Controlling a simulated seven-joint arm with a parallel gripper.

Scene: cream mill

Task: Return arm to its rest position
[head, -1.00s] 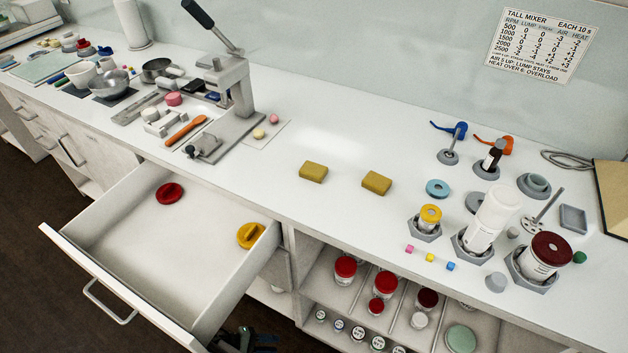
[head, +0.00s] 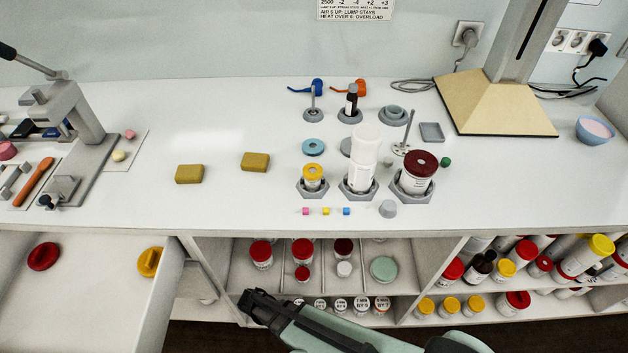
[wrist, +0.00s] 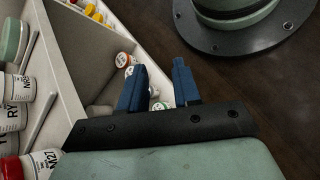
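My gripper (head: 258,305) is low in front of the open shelves, below the counter, with my green arm reaching in from the lower right. In the wrist view, the two blue fingers of my gripper (wrist: 160,78) stand apart with nothing between them. Jars with labelled lids show beyond the fingers. Whether the gripper touches the shelf front cannot be told.
The open drawer (head: 165,300) stands out at the left, holding a red lid (head: 43,257) and a yellow lid (head: 150,262). The shelves (head: 215,265) hold several jars. The counter (head: 235,130) carries two sponges and jars in holders. Dark floor (wrist: 285,100) lies at right.

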